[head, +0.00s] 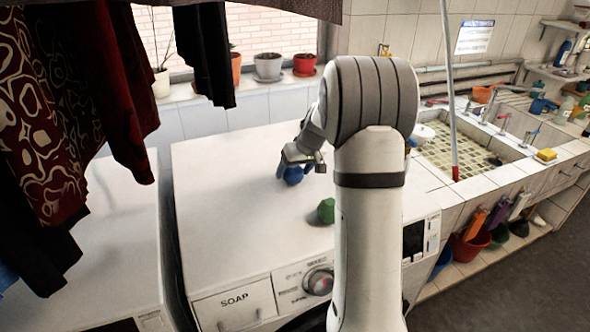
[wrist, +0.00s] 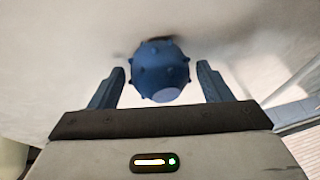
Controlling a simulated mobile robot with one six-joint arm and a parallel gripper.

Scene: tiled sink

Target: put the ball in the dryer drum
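A blue ball (head: 293,174) with small knobs sits on the white top of a front-loading machine (head: 230,220). My gripper (head: 295,165) is right at the ball, its fingers partly hidden in the head view. In the wrist view the ball (wrist: 161,72) is between the tips of my open gripper (wrist: 161,78), with a gap on each side. A green faceted ball (head: 326,211) lies on the same top, nearer the front. I cannot see into any drum; the machine's front is mostly out of view and partly behind my arm.
Dark clothes (head: 60,110) hang at the left. Potted plants (head: 268,66) stand on the window sill behind. The machine top left of the ball is clear.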

